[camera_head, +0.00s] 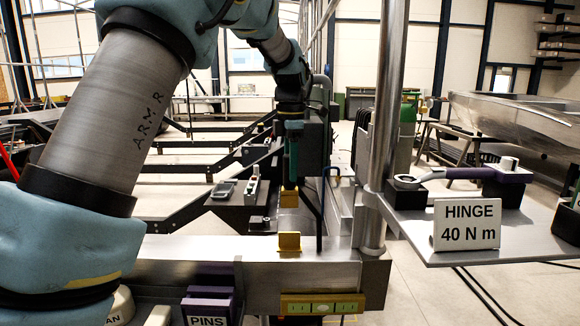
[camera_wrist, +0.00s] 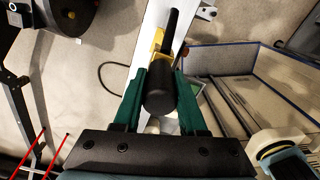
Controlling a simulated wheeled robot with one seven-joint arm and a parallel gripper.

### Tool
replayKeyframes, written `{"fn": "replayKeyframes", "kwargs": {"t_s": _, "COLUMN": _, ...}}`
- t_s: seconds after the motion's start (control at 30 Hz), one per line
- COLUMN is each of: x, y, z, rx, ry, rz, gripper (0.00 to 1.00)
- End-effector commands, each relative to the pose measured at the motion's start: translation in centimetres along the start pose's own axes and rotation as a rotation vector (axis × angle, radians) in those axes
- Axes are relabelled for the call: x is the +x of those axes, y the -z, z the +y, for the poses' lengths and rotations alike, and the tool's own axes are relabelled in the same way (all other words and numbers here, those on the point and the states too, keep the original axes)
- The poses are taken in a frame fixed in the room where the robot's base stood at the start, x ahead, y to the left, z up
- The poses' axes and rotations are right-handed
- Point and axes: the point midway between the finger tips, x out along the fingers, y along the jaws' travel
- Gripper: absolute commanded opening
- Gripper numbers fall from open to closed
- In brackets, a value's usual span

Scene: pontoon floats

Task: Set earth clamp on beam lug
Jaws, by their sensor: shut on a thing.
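My gripper (camera_head: 291,178) points down above the long grey metal beam (camera_head: 200,259). In the wrist view its green fingers (camera_wrist: 161,74) are shut on the earth clamp (camera_wrist: 160,92), seen as a thick black rounded part with yellow at its far side. In the head view a yellow part (camera_head: 289,196) shows just below the fingertips. A yellow upright piece (camera_head: 289,242), which looks like the beam lug, stands on the beam nearer to me. A gap shows between the two yellow parts in that view; their exact distance is unclear. The clamp's jaw opening is hidden.
A grey shelf (camera_head: 470,246) at right carries a HINGE 40 N m sign (camera_head: 467,224) and a purple-handled tool (camera_head: 507,182). A vertical post (camera_head: 386,120) stands right of my gripper. A purple PINS bin (camera_head: 208,305) sits at the front. A dark tray (camera_head: 240,205) lies left.

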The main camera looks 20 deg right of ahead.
Motion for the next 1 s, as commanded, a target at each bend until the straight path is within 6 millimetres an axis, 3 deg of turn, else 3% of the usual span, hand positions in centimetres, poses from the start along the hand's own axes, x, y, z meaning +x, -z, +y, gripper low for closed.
{"fn": "replayKeyframes", "kwargs": {"t_s": 0.6, "x": 6.2, "y": 0.0, "z": 0.1, "rx": -0.001, "ry": -0.002, "rz": 0.000, "gripper": 0.00}}
{"fn": "replayKeyframes", "kwargs": {"t_s": 1.0, "x": 7.6, "y": 0.0, "z": 0.1, "rx": -0.001, "ry": -0.002, "rz": -0.001, "gripper": 0.00}}
